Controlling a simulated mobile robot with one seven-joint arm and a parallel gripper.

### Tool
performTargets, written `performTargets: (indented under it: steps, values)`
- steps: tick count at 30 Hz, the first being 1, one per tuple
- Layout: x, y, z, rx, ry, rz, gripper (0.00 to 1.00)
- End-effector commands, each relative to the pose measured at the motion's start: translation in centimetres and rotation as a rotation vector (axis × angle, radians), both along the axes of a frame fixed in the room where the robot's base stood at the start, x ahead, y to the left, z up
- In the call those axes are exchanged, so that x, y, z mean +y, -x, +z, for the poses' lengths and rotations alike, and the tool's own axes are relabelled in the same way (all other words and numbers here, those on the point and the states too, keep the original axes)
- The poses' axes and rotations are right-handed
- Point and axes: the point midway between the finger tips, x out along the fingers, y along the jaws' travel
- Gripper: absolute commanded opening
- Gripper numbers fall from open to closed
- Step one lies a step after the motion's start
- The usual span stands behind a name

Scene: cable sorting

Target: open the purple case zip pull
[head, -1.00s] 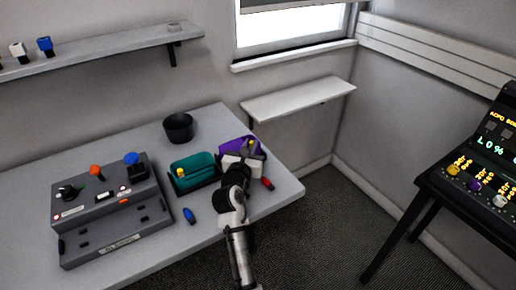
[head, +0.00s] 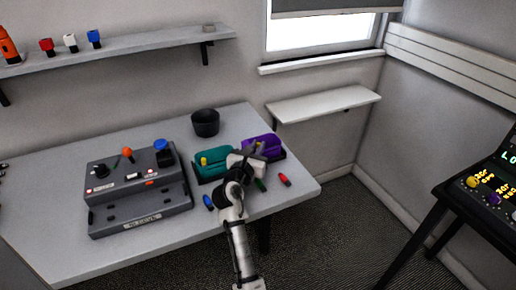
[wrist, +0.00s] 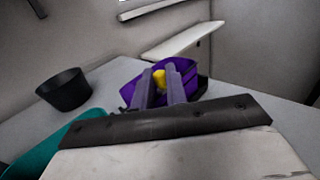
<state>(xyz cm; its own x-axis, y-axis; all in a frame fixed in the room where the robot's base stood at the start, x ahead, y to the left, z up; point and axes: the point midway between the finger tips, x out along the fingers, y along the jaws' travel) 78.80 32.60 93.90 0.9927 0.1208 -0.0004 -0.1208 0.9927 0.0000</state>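The purple case (head: 270,141) sits at the right end of a dark tray near the right side of the table. Its yellow zip pull (wrist: 159,78) shows between my gripper's fingers in the wrist view. My gripper (wrist: 159,83) is over the near part of the purple case. Its two fingers are only a little apart, and the yellow pull fills the space between their tips, so it looks shut on the pull. The fingers and hand hide part of the case, including most of its near side.
A teal case (head: 212,164) with a yellow pull is left of the purple one. A black bin (head: 205,122) stands behind. A grey control box (head: 137,190) is at left. Blue (head: 208,202), green (head: 260,185) and red (head: 285,180) connectors lie in front.

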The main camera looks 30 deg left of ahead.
Motion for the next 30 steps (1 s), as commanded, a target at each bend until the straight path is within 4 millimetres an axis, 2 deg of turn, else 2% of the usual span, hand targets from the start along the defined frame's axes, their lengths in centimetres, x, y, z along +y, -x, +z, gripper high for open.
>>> performTargets:
  steps: [1,5,13,17,20,30]
  values:
    - [0.1,0.0,-0.1,0.001,0.0,0.002,0.19]
    - [0.1,0.0,-0.1,0.001,0.0,0.002,0.36]
    - [0.1,0.1,0.0,0.0,0.0,0.002,0.37]
    - [0.0,0.9,-0.2,0.0,0.0,0.003,0.37]
    - [-0.2,2.5,-0.2,-0.001,-0.001,0.004,0.37]
    - [-1.1,10.1,-0.3,0.0,-0.002,0.004,0.37]
